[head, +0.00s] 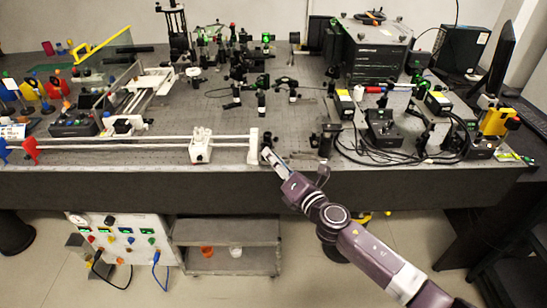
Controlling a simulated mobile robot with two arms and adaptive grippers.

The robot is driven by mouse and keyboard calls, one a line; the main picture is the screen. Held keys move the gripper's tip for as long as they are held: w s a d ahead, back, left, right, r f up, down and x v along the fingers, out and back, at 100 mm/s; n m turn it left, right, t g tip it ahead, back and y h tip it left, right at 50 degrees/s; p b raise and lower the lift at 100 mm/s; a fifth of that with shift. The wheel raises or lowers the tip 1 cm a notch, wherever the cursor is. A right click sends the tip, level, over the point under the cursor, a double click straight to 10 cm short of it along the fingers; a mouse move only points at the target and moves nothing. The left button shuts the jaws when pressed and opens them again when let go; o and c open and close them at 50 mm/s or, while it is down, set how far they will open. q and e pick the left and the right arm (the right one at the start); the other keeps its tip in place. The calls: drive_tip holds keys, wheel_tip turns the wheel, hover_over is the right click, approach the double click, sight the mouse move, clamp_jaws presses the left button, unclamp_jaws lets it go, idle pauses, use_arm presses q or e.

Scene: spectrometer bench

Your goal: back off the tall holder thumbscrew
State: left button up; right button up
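My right gripper (268,155) reaches in from the lower right over the bench's front edge. Its tips are close beside a white upright block (254,147) at the right end of a long rail, with a small dark part at the block's right side. Whether the tips touch anything is too small to tell, as is whether the fingers are open or shut. A dark upright post holder (328,141) stands to the right of the gripper. I cannot make out a thumbscrew or tell surely which holder is the tall one. My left gripper is not in view.
The optical table (120,185) is crowded. A white carriage (201,146) sits on the rail (120,143). Black boxes and cables (385,130) fill the right side, and a large dark instrument (378,55) stands behind. A shelf cart (235,260) is below the table.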

drive_tip(key=shift+o, duration=0.7)
drive_tip(key=shift+d, duration=0.1)
drive_tip(key=v, duration=1.2)
